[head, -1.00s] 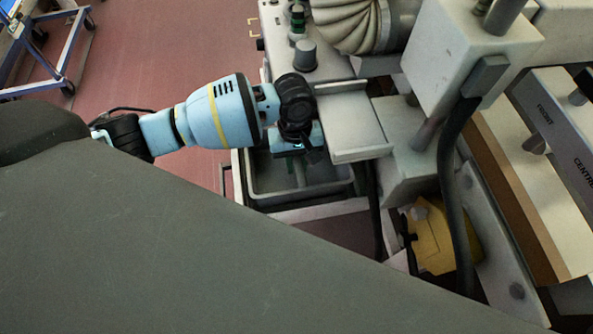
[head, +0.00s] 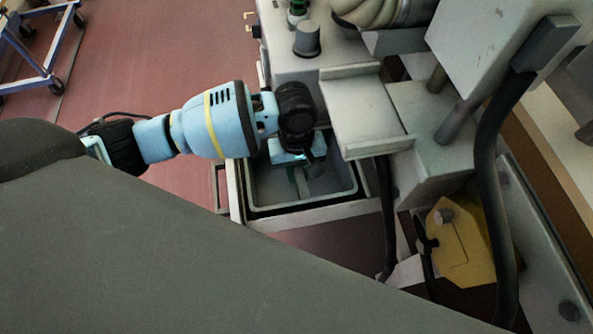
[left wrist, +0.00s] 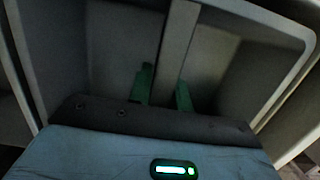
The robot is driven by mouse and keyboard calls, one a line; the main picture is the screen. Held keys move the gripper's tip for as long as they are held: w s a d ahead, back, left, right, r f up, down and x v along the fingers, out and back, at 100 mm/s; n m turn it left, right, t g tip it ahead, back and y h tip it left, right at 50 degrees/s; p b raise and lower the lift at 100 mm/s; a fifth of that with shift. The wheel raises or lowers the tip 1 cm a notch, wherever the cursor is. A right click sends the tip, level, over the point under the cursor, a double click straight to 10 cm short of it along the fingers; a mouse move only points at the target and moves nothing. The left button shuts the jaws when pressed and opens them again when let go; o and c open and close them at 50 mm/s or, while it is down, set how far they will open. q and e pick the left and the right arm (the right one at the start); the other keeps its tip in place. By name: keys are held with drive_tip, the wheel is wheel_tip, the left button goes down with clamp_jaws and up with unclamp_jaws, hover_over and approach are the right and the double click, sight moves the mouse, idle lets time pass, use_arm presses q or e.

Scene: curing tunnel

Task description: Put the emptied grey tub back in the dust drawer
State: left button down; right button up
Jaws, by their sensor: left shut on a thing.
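The grey tub (head: 341,197) is an open, rectangular tub with a raised rim and looks empty inside. It lies within the pale frame of the dust drawer (head: 236,204), below the machine's front; I cannot tell whether it rests on the drawer floor. My left gripper (head: 303,180) reaches down into the tub. In the left wrist view its green fingers (left wrist: 165,93) stand on either side of the tub's grey central bar (left wrist: 176,48), shut on it. The tub's far right part is hidden under a pale ledge. My right gripper is not in view.
The pale ledge (head: 365,112) juts out just right of my left gripper. A black hose (head: 386,215) hangs beside the tub, and a yellow box (head: 462,245) lies farther right. A blue trolley (head: 40,55) stands on the red floor at upper left.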

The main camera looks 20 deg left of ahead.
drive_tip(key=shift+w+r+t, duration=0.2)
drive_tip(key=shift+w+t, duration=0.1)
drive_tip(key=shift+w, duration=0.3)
use_arm(q)
drive_tip(key=shift+f, duration=0.1)
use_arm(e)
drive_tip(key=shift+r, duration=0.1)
use_arm(q)
drive_tip(key=shift+f+p, duration=0.25)
drive_tip(key=shift+p, duration=0.05)
drive_tip(key=shift+f, duration=0.1)
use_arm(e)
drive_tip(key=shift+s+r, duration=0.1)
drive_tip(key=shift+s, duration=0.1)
use_arm(q)
drive_tip(key=shift+f, duration=0.15)
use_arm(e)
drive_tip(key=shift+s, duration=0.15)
use_arm(q)
drive_tip(key=c, duration=1.3)
unclamp_jaws()
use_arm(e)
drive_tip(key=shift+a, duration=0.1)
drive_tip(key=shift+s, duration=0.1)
